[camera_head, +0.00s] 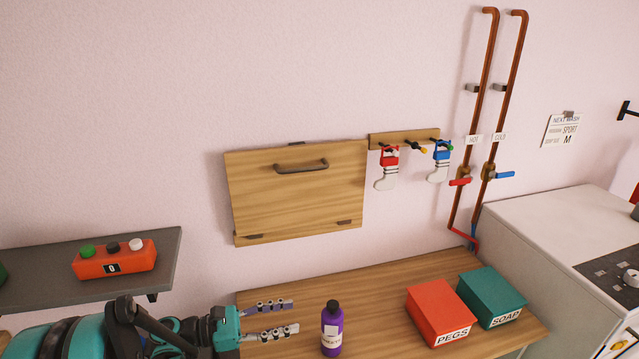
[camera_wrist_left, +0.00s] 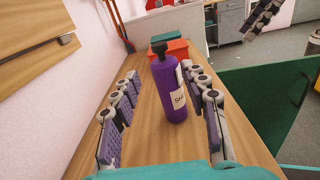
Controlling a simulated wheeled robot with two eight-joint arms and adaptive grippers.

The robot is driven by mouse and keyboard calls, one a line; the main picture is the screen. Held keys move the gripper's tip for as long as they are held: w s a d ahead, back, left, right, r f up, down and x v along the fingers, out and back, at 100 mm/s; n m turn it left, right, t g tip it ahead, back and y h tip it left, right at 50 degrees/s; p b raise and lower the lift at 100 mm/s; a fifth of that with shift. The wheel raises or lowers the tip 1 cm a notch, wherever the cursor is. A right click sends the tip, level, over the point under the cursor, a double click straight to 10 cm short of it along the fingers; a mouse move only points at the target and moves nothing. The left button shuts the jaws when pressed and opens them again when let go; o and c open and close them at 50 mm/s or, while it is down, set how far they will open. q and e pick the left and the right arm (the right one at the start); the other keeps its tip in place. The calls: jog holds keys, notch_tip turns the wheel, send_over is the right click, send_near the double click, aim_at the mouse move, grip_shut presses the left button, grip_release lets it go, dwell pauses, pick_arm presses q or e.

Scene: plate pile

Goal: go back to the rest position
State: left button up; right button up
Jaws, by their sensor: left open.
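My left gripper (camera_head: 294,317) is open and empty over the left part of the wooden table, its fingers pointing right. A purple bottle (camera_head: 332,332) with a black cap and white label stands upright just right of its fingertips. In the left wrist view the bottle (camera_wrist_left: 168,92) shows ahead, between the two spread fingers (camera_wrist_left: 164,76), and no finger is seen touching it. Segmented dark fingers at the top right of that view (camera_wrist_left: 263,18) look like my right gripper; whether they are open is unclear. The right gripper does not show in the head view.
A red PEGS box (camera_head: 438,312) and a teal SOAP box (camera_head: 490,296) stand on the table (camera_head: 385,285). A grey shelf (camera_head: 40,288) with a button box (camera_head: 115,262) is at left. A folded wooden panel (camera_head: 300,200) and hooks with socks (camera_head: 388,170) are on the wall.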

pick_arm(q)
jog(key=s+d+f+m+y, duration=0.3)
jog(key=s+m+y, duration=0.3)
jog(key=m+y, duration=0.2)
jog(key=s+a+m+t+y, duration=0.1)
jog(key=s+a+m+y, duration=0.7)
jog(key=m, duration=0.5)
jog(key=shift+s+a+y, duration=0.3)
jog(key=shift+s+a, duration=0.05)
jog(key=shift+a, duration=0.65)
